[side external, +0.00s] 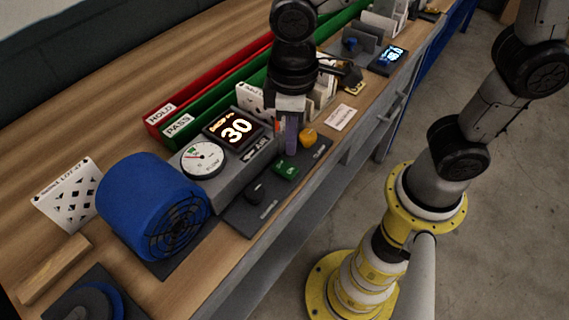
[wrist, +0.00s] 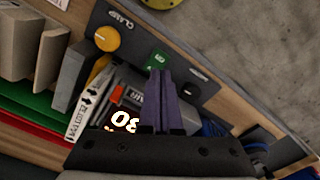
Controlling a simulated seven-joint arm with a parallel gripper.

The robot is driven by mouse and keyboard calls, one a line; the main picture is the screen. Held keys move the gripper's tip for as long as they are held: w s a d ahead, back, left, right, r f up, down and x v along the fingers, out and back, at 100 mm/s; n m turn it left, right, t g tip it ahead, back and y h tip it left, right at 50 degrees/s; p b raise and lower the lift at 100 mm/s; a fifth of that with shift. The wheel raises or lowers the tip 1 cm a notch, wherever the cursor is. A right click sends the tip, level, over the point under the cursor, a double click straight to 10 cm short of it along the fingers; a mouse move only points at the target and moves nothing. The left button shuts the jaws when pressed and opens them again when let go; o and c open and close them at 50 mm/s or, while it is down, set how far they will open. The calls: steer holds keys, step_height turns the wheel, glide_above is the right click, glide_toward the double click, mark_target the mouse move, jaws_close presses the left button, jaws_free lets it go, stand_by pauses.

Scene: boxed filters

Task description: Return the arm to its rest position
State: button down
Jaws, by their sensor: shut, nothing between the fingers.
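My gripper (side external: 291,150) hangs above the bench, over the control panel (side external: 268,188) along its front edge. Its two purple fingers are together and hold nothing; they also show closed in the wrist view (wrist: 160,74). In the side view the fingers appear close to the green switch (side external: 286,168) and the orange CLAMP knob (side external: 308,137); whether they touch anything cannot be told. My arm reaches in from the right, from a yellow base on the floor.
A display reading 30 (side external: 236,128) and a round gauge (side external: 203,159) stand left of my gripper. A blue fan (side external: 150,205) is at the front left. Red HOLD (side external: 205,88) and green PASS (side external: 225,98) channels run behind. Boxed filters (side external: 322,95) stand close behind the gripper.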

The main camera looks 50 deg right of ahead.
steer(key=shift+r, duration=0.5)
steer(key=d+r+m+t, duration=0.3)
steer(key=d+r, duration=0.3)
steer(key=d, duration=0.3)
steer(key=s+d+m+t, duration=0.2)
steer(key=s+d+m, duration=0.1)
steer(key=s+d, duration=0.3)
steer(key=shift+s+d+r+t, duration=0.15)
steer(key=shift+s+d+t, duration=0.15)
steer(key=shift+s, duration=0.6)
